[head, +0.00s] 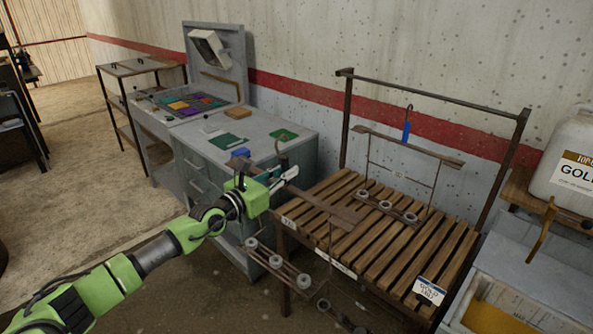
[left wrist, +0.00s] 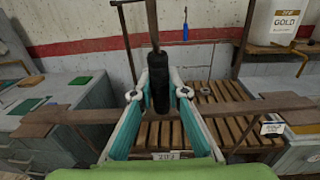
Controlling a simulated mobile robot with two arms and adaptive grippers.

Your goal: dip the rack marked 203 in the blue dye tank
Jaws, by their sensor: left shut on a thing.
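My left gripper (head: 278,178) is shut on the dark grip of a hanging rack, holding it in the air in front of the slatted bench. In the left wrist view the black grip (left wrist: 160,88) stands between the fingers (left wrist: 160,95). The rack's wooden crossbar (head: 335,212) reaches to both sides, and its lower bar with several pale rings (head: 276,261) hangs below. A white tag (left wrist: 166,155) under the crossbar seems to read 203. No blue dye tank is in view. My right gripper is not in view.
A second rack with a blue grip (head: 406,131) hangs from the metal rail (head: 440,98) above the slatted bench (head: 385,245). At right are a tank of yellow liquid (head: 500,308), a gold sign (head: 429,291) and a jug (head: 568,165). A grey cabinet (head: 215,178) stands behind my left gripper.

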